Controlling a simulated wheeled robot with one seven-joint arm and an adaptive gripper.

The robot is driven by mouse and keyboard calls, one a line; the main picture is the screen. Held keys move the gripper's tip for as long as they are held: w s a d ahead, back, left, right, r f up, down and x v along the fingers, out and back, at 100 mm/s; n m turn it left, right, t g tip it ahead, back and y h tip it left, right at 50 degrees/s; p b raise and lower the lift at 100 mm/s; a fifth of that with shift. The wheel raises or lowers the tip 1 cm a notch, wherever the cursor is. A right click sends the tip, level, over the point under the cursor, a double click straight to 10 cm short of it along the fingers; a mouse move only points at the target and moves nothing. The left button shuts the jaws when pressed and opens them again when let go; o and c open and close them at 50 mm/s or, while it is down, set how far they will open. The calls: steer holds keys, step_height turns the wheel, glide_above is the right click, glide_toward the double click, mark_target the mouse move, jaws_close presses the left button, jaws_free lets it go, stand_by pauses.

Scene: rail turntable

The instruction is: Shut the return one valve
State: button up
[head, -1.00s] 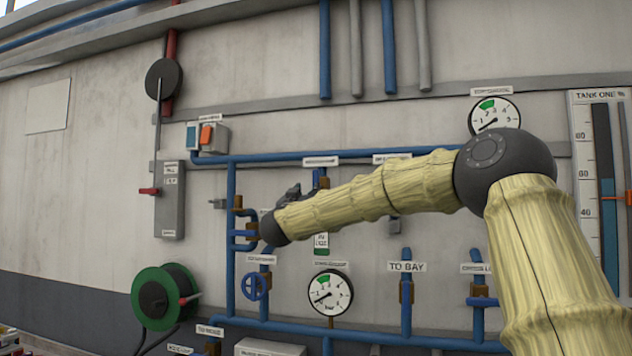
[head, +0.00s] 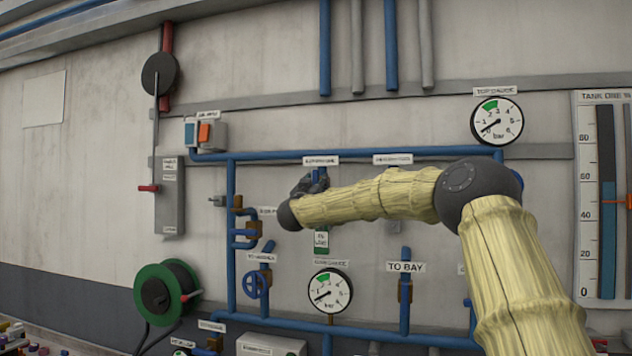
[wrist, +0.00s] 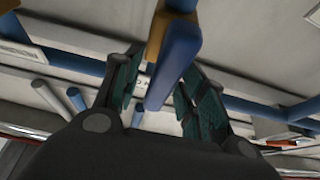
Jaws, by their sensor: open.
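A small lever valve with a blue handle (head: 322,176) sits on the pipework below a white label (head: 321,160), whose text is too blurred to read surely. My gripper (head: 308,185) is at this valve and partly covers it. In the wrist view, the blue handle (wrist: 174,62) and a piece of the brass body (wrist: 156,32) show between the two spread fingers of my gripper (wrist: 162,80). The jaws are open, one finger on each side of the handle. I cannot tell whether either finger touches it.
A blue handwheel (head: 256,285), a pressure gauge (head: 330,291) and a green tag (head: 321,243) are below my forearm. Another brass-and-blue valve (head: 246,233) is close on the left. A hose reel (head: 167,293) hangs lower left. Blue pipes run across the wall.

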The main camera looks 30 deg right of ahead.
steer(key=shift+c, duration=0.2)
jaws_close()
steer(key=shift+f+m+b, duration=0.15)
steer(key=shift+m+b, duration=0.15)
steer(key=shift+b, duration=0.05)
steer(key=m+b, duration=0.1)
steer(key=m+g+h+b, duration=0.1)
steer(key=m+b, duration=0.1)
steer(key=shift+f+g, duration=0.2)
steer(key=shift+g, duration=0.1)
steer(key=m+g+b, duration=0.2)
steer(key=m, duration=0.2)
steer(key=m+g+h+b, duration=0.1)
steer(key=m, duration=0.3)
steer(key=shift+s+d+g+b, duration=0.2)
steer(key=shift+g+b, duration=0.15)
steer(key=shift+g, duration=0.05)
steer(key=m+g, duration=0.1)
steer(key=m, duration=0.2)
steer(key=m+g+b, duration=0.1)
steer(key=m, duration=0.2)
steer(key=shift+s+f+g+y, duration=0.1)
steer(key=shift+g+y, duration=0.2)
steer(key=m, duration=0.2)
steer(key=m+y, duration=0.1)
steer(key=m, duration=0.1)
steer(key=shift+d+f+m+g+b, duration=0.1)
steer(key=shift+f+m+g+b, duration=0.1)
steer(key=shift+m+g+b, duration=0.15)
steer(key=shift+y, duration=0.3)
